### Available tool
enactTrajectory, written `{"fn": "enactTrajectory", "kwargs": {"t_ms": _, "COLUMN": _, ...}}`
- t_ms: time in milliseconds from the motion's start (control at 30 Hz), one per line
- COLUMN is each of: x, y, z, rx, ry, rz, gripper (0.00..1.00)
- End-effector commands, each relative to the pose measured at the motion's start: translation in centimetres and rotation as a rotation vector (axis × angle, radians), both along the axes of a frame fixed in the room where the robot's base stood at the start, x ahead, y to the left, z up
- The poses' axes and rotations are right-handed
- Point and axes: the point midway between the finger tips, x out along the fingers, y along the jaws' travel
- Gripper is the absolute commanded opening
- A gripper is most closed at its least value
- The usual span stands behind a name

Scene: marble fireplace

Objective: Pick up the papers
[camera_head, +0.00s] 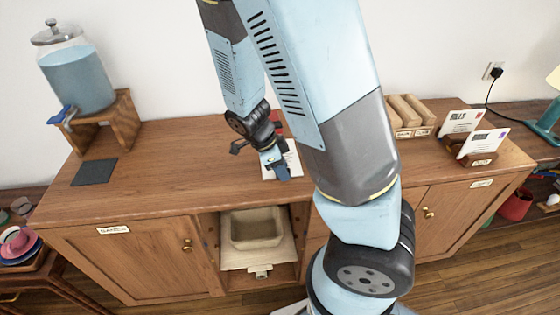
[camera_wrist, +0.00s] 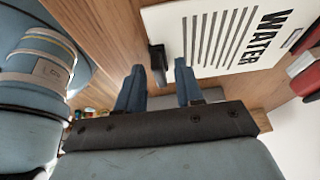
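A white paper sheet printed "WATER" (camera_wrist: 222,36) lies on the wooden cabinet top, and its white edge shows in the head view (camera_head: 294,158). My gripper (camera_head: 277,168) is low over the cabinet top at this sheet and partly hides it. In the wrist view my gripper's two blue fingers (camera_wrist: 160,82) are apart with nothing held between them. The right finger overlaps the sheet's near edge in the picture; whether it touches cannot be told. Two white "BILLS" papers stand in wooden holders at right, the rear (camera_head: 460,121) and the front (camera_head: 483,142).
A small dark object (camera_wrist: 157,60) shows beside the sheet. A red object (camera_head: 277,121) is behind it. A water dispenser (camera_head: 78,75) stands at left near a dark mat (camera_head: 94,172). A wooden sorter (camera_head: 410,113) is right of my arm.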

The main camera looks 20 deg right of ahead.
Motion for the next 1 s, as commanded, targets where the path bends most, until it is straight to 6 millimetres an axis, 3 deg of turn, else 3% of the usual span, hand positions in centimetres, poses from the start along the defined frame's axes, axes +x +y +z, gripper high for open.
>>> {"fn": "enactTrajectory", "kwargs": {"t_ms": 367, "x": 0.0, "y": 0.0, "z": 0.0, "rx": 0.0, "ry": 0.0, "rz": 0.0, "gripper": 0.0}}
{"fn": "enactTrajectory", "kwargs": {"t_ms": 767, "x": 0.0, "y": 0.0, "z": 0.1, "rx": 0.001, "ry": -0.001, "rz": -0.001, "gripper": 0.0}}
{"fn": "enactTrajectory", "kwargs": {"t_ms": 1000, "x": 0.1, "y": -0.3, "z": 1.3, "rx": 0.001, "ry": -0.001, "rz": -0.008, "gripper": 0.0}}
